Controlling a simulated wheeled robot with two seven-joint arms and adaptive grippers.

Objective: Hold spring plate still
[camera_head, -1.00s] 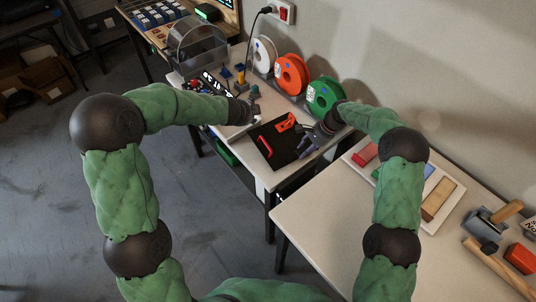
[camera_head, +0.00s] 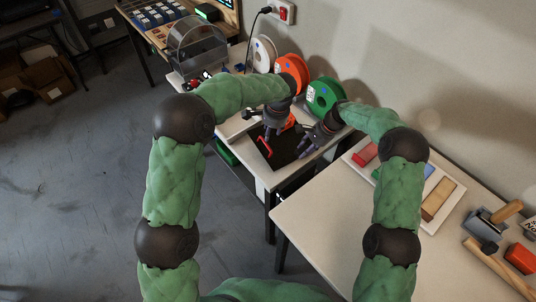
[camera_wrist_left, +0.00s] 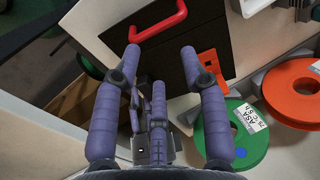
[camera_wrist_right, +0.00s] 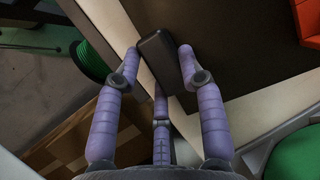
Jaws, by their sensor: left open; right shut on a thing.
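The dark spring plate (camera_head: 289,153) lies on the white table. It also shows in the left wrist view (camera_wrist_left: 207,35) and the right wrist view (camera_wrist_right: 225,50). A red handle-shaped part (camera_head: 264,148) is on its left side. An orange part (camera_head: 290,121) at the far side is partly hidden by my left gripper. My left gripper (camera_wrist_left: 160,52) is open and empty above the plate, with the red part (camera_wrist_left: 158,22) just beyond its fingertips. My right gripper (camera_wrist_right: 159,52) is shut on a dark block-like tab (camera_wrist_right: 160,62) at the plate's near right edge.
White, orange (camera_head: 292,70) and green (camera_head: 322,95) spools stand along the wall behind the plate. A clear-covered machine (camera_head: 198,45) is at the back left. A second table (camera_head: 310,225) at the right holds a tray of coloured blocks and tools.

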